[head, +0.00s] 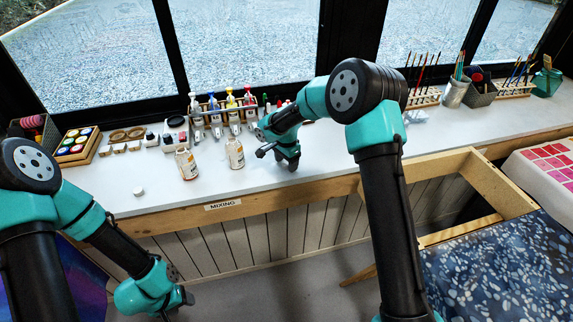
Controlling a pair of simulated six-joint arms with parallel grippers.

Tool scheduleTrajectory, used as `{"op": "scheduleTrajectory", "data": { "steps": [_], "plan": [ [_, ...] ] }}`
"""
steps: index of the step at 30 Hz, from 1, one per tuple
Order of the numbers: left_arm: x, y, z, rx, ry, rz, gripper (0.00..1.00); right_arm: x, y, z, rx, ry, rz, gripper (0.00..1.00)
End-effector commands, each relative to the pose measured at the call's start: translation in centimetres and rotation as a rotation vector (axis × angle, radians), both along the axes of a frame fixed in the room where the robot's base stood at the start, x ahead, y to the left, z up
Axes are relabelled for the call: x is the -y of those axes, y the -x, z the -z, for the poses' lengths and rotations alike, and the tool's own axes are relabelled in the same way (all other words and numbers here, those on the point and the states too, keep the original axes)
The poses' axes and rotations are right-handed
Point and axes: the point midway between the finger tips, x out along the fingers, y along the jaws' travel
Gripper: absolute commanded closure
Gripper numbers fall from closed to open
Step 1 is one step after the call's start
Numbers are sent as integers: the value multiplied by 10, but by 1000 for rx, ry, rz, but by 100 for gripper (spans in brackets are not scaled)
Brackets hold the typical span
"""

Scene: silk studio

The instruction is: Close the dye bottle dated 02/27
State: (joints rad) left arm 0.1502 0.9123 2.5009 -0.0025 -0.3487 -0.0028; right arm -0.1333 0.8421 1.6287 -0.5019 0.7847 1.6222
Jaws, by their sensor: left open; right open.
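Two small dye bottles with printed labels stand upright on the white worktop; the left one (187,164) and the right one (235,153) both appear to be without caps. The labels are too small to read, so I cannot tell which is dated 02/27. A small white cap (138,191) lies on the worktop to the left of the bottles, near the front edge. My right gripper (293,166) is open, low over the worktop to the right of the right bottle. My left gripper (187,298) is open in front of the worktop, below its edge. Both grippers look empty.
Behind the bottles stands a rack of dispenser bottles (225,113). A wooden paint tray (78,146) and small jars are at the back left. Brush holders (425,96) and a brush cup (454,92) are at the back right. The worktop's front left is mostly clear.

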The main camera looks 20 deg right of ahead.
Motion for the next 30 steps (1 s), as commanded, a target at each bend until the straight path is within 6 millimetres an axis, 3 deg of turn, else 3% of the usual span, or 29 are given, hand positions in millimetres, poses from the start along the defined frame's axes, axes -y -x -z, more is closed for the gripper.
{"op": "scheduleTrajectory", "data": {
  "steps": [6,23,30],
  "plan": [
    [0,0,0,0,0,0,47,0,0,0,0,0,0,34],
    [0,0,0,0,0,0,47,0,0,0,0,0,0,88],
    [0,0,0,0,0,0,47,0,0,-1,0,0,0,88]
  ]
}}
